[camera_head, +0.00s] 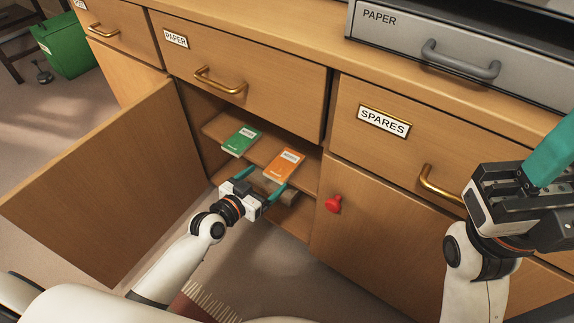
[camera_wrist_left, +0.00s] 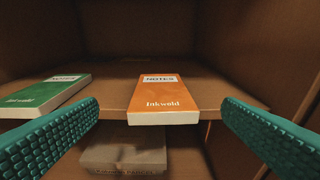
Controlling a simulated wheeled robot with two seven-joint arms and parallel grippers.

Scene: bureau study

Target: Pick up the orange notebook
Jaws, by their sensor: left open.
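The orange notebook (camera_head: 284,164) lies flat on a shelf inside the open cabinet, its near edge at the shelf's front. In the left wrist view the orange notebook (camera_wrist_left: 161,98) sits centred between the fingers, with a white label reading NOTES. My left gripper (camera_head: 262,183) is open and empty in front of the shelf. Its teal fingers (camera_wrist_left: 160,128) are spread wide and do not touch the notebook. My right gripper (camera_head: 548,160) is at the right edge of the head view, near the SPARES drawer. Its fingertips run out of the frame.
A green notebook (camera_head: 241,140) lies left of the orange one on the shelf (camera_wrist_left: 218,92). A brownish box (camera_wrist_left: 125,153) is on the level below. The open cabinet door (camera_head: 105,185) stands at left. A closed door with a red knob (camera_head: 333,204) is at right.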

